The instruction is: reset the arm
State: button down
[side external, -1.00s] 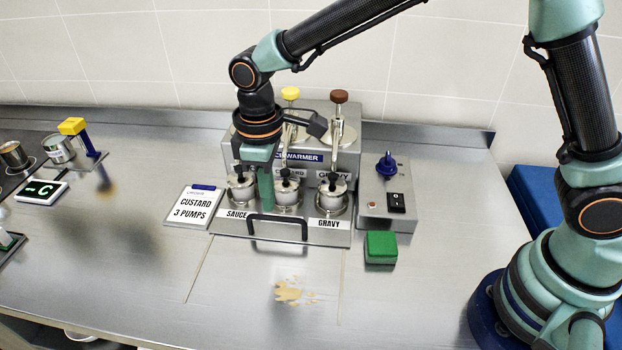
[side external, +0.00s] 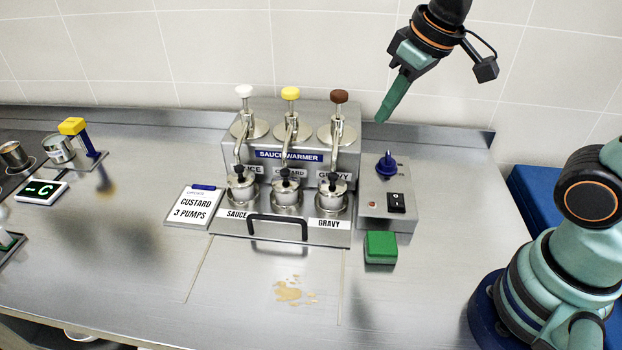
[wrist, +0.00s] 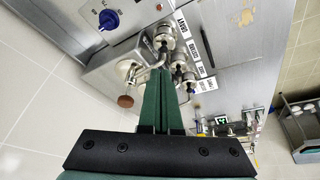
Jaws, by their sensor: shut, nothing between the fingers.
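My gripper (side external: 381,119) is raised in the air at the upper right of the side view, above and right of the sauce warmer (side external: 290,157). Its green fingers are closed together, with nothing between them, and point down and left. In the wrist view my gripper (wrist: 166,72) shows its two fingers side by side, with the warmer's pumps beyond them. My gripper is apart from everything on the counter.
The warmer has pumps with white (side external: 244,91), yellow (side external: 290,93) and brown (side external: 339,96) knobs. A control box (side external: 387,205) with a blue knob and a green block (side external: 380,247) stand right of it. An order card (side external: 193,208) lies left. A tan spill (side external: 288,291) marks the front counter.

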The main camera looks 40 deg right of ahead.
jog(key=s+d+m, duration=0.1)
jog(key=s+d, duration=0.1)
jog(key=s+d+m+t, duration=0.1)
jog(key=d, duration=0.1)
jog(key=shift+s+d+h, duration=0.1)
jog(key=shift+s+h, duration=0.2)
jog(key=shift+s, duration=0.1)
